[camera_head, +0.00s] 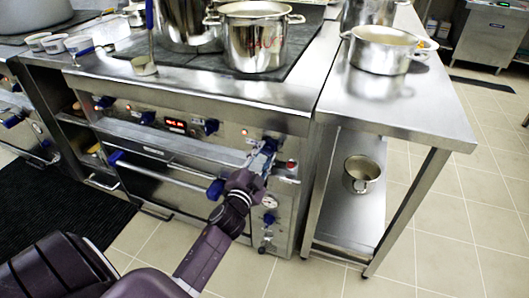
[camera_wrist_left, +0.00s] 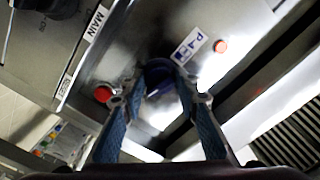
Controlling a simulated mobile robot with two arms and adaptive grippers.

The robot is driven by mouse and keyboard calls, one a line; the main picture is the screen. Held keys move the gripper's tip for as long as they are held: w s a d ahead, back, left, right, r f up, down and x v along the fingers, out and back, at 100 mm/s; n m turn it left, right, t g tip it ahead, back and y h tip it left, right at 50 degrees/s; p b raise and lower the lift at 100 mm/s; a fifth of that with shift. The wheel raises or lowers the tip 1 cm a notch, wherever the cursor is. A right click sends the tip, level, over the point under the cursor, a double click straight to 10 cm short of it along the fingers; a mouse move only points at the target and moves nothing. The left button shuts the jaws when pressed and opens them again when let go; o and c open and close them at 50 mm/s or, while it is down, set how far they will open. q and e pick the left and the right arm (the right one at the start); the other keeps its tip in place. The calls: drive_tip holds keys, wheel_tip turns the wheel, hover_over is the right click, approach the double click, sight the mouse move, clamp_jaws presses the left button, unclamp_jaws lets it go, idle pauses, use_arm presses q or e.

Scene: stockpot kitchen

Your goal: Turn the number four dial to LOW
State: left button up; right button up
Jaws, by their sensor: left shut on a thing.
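The number four dial is a blue knob on the steel stove front, beside a small label that seems to read P-4, and it shows in the left wrist view (camera_wrist_left: 158,74). My left gripper (camera_head: 266,150) reaches the right end of the control panel, and in the left wrist view its fingertips (camera_wrist_left: 155,92) are closed on both sides of the dial. The dial's exact setting cannot be read. My right gripper is in neither view.
A red button (camera_wrist_left: 103,93) sits beside the dial. Other blue knobs (camera_head: 211,126) and a red display (camera_head: 175,123) line the panel. An oven handle (camera_head: 160,170) juts out below. A steel table (camera_head: 400,110) with a pot (camera_head: 382,52) stands at right.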

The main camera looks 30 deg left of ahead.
use_arm(q)
drive_tip(key=shift+m, duration=0.7)
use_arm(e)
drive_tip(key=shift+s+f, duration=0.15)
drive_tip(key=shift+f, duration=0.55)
use_arm(q)
drive_tip(key=o, duration=1.2)
drive_tip(key=shift+c, duration=0.2)
drive_tip(key=v, duration=1.2)
